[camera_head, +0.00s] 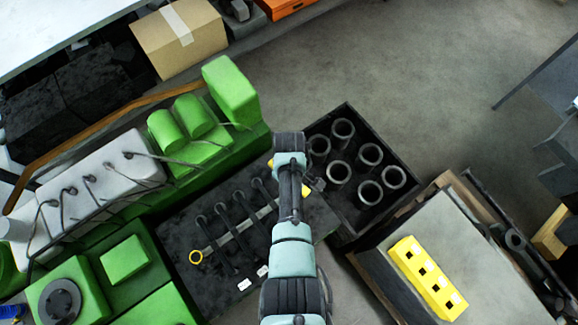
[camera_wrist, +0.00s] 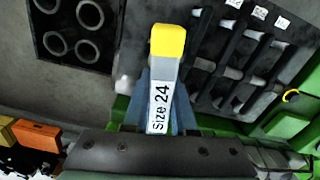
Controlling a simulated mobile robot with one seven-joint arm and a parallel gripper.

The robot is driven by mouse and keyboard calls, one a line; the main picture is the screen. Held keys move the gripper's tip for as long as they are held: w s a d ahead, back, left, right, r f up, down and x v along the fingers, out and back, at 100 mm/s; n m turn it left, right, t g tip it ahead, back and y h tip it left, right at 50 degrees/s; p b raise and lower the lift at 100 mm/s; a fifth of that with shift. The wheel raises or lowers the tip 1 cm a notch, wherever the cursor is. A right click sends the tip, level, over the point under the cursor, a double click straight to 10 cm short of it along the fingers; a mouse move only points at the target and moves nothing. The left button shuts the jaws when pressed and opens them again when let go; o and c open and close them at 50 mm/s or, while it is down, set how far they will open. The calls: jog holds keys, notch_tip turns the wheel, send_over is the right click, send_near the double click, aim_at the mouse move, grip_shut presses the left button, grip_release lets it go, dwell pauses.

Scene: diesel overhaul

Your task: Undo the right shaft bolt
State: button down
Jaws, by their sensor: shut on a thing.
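My gripper (camera_wrist: 161,100) is shut on a yellow-ended tool (camera_wrist: 168,42) with a white label reading "Size 24". The tool stands between the two blue fingers in the wrist view. In the head view my gripper (camera_head: 290,180) is over the right end of a dark tool tray (camera_head: 175,235), and small yellow parts show on both sides of it. The green engine (camera_head: 230,92) is to the left, and a part of it is at the lower right of the wrist view (camera_wrist: 290,128). I cannot make out the right shaft bolt in either view.
The dark tray holds several tools, one with a yellow ring (camera_head: 196,257). A black crate (camera_head: 378,213) of grey cylinders stands right of my gripper. A yellow block (camera_head: 425,275) lies on a grey-topped bench (camera_head: 455,245). Open floor (camera_head: 400,70) lies behind.

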jog(key=n, duration=0.6)
jog(key=shift+w+n, duration=0.1)
jog(key=shift+n, duration=0.3)
jog(key=n, duration=0.6)
jog(key=shift+r, duration=0.1)
jog(key=shift+r+p, duration=0.85)
jog(key=shift+p, duration=0.15)
jog(key=shift+f, duration=0.1)
